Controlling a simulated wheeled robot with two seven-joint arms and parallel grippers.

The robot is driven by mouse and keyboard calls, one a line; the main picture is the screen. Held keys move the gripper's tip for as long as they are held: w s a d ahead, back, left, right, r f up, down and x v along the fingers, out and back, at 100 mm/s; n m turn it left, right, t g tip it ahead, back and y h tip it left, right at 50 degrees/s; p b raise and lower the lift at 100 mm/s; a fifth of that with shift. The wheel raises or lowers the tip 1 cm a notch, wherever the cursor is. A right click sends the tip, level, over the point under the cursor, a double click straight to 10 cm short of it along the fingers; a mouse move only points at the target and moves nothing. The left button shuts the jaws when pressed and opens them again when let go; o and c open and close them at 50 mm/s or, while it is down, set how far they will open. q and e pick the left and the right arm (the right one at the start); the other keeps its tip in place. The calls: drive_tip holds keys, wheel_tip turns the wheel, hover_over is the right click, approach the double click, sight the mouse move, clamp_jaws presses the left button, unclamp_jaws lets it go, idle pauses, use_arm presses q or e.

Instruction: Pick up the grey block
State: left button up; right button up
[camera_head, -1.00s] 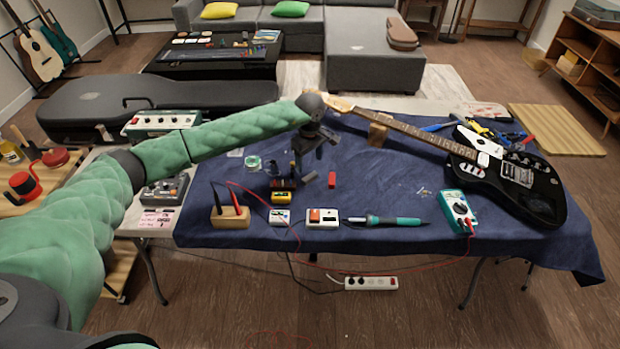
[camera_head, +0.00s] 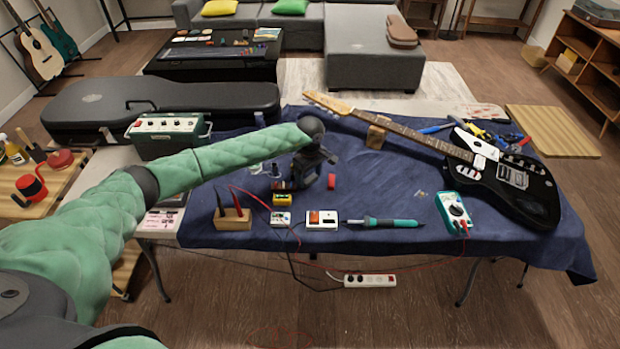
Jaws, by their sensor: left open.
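My left gripper (camera_head: 300,178) is low over the blue cloth on the table, left of the middle, just left of a small red block (camera_head: 332,181). Its dark fingers point down and are partly hidden by the wrist. It is open. I cannot pick out a grey block for certain; the dark gripper covers the spot among the small items there, and grey surfaces blend with it. My right gripper is not in view.
A yellow box (camera_head: 283,200), a wooden holder with probes (camera_head: 233,218), a soldering iron (camera_head: 385,222) and a multimeter (camera_head: 455,212) lie near the front edge. A black electric guitar (camera_head: 515,190) lies to the right, its neck on a wooden support (camera_head: 376,135). Cloth between is clear.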

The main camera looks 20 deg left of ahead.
sight(312, 178)
use_arm(q)
drive_tip(key=shift+f, duration=0.15)
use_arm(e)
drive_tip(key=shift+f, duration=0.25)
use_arm(q)
drive_tip(key=shift+c, duration=0.2)
drive_tip(key=c, duration=0.8)
drive_tip(key=shift+r, duration=0.2)
drive_tip(key=r+b, duration=0.1)
drive_tip(key=r, duration=0.1)
drive_tip(key=r+b, duration=0.1)
drive_tip(key=b, duration=0.1)
drive_tip(key=shift+d+r, duration=0.4)
drive_tip(key=shift+d+r+b, duration=0.65)
drive_tip(key=shift+d+r, duration=0.5)
drive_tip(key=shift+d, duration=0.65)
drive_tip(key=shift+d+r+b, duration=0.7)
drive_tip(key=shift+d+r, duration=0.4)
drive_tip(key=shift+d, duration=0.75)
drive_tip(key=shift+d+r+b, duration=0.65)
drive_tip(key=shift+d+r, duration=0.5)
drive_tip(key=shift+d, duration=0.65)
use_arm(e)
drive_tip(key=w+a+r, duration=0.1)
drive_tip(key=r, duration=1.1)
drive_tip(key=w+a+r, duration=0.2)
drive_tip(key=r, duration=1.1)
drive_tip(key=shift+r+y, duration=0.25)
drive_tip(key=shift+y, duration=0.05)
